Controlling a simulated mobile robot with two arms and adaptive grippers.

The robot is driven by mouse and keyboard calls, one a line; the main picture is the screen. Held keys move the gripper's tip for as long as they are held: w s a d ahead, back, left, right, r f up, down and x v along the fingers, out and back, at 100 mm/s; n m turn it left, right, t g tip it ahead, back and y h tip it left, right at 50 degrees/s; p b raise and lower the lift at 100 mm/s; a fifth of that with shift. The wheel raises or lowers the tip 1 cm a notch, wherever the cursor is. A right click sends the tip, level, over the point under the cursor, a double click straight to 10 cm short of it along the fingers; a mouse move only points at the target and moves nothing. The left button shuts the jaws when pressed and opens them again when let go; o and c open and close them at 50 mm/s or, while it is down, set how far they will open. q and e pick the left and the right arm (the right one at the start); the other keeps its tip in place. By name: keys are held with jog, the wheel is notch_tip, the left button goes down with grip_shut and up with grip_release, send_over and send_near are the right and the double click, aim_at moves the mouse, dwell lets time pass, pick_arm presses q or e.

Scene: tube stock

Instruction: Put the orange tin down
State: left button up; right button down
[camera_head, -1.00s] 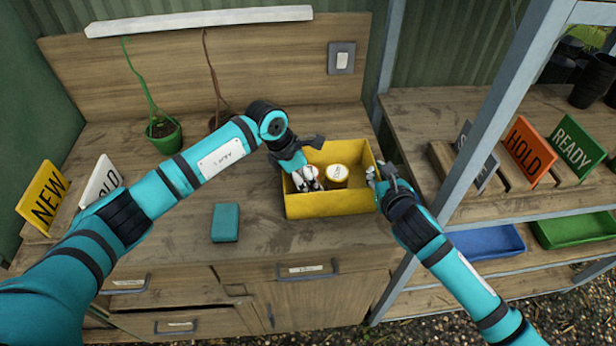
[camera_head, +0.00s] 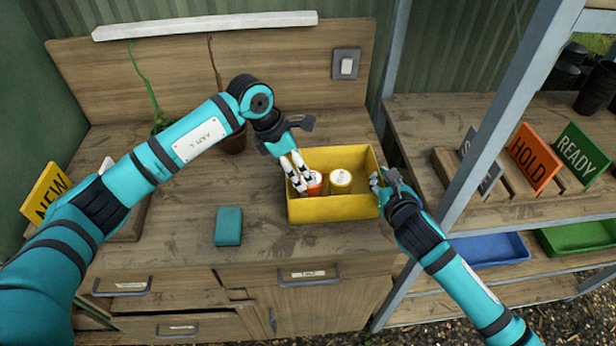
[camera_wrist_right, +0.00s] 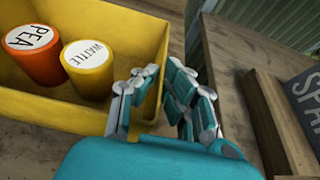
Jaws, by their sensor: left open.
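The orange tin (camera_head: 316,184) stands upright in the yellow crate (camera_head: 330,211), left of a yellow tin (camera_head: 341,181). In the right wrist view the orange tin (camera_wrist_right: 38,62) has a white lid reading PEA, and the yellow tin (camera_wrist_right: 88,75) reads WATTLE. My left gripper (camera_head: 300,180) is open at the orange tin's left side, partly covering it in the head view. No fingers show on the tin in the right wrist view. My right gripper (camera_head: 377,180) is at the crate's right wall, a finger on either side; whether it grips the wall is unclear.
A teal block (camera_head: 228,227) lies on the bench left of the crate. Plant pots stand behind my left arm. At right, a shelf post (camera_head: 497,140) rises near my right arm, with HOLD (camera_head: 534,157) and READY (camera_head: 578,153) signs beyond. The bench front is mostly clear.

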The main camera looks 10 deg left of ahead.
pick_arm(q)
jog(key=shift+v, duration=2.3)
pick_arm(e)
jog(key=c, duration=1.4)
grip_release()
